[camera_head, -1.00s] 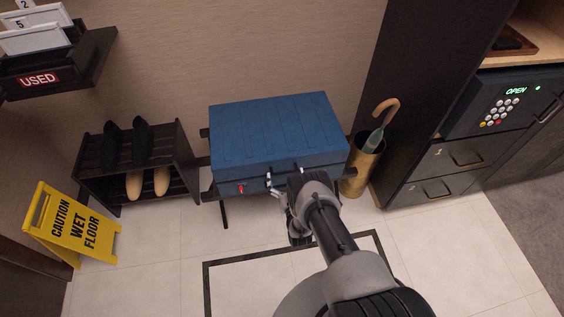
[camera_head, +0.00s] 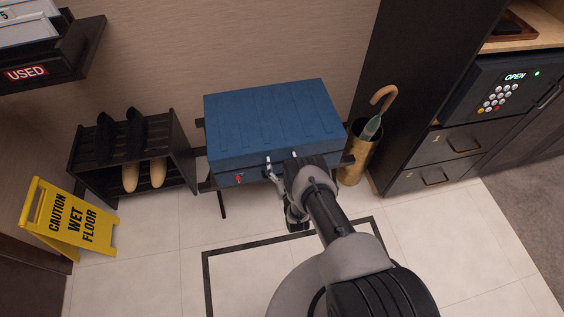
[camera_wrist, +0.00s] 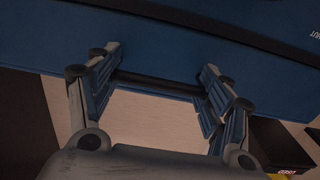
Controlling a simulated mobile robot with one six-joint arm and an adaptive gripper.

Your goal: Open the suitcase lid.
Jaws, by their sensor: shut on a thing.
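The blue suitcase (camera_head: 270,120) lies flat on a dark rack against the wall, and its lid looks down in the head view. A small red mark shows at the left of its front side. My gripper (camera_head: 282,160) is at the middle of the suitcase's front edge. In the wrist view, the two fingers stand apart on either side of a dark bar (camera_wrist: 158,84), which looks like the suitcase handle, and they are shut on it. The blue suitcase face runs along the top of that view. My wrist hides part of the front in the head view.
A shoe rack (camera_head: 133,155) stands left of the suitcase, with a yellow wet-floor sign (camera_head: 66,219) before it. A brass umbrella stand (camera_head: 355,160) is close on the right, beside dark cabinets and an open-marked safe (camera_head: 500,90). The tiled floor in front is clear.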

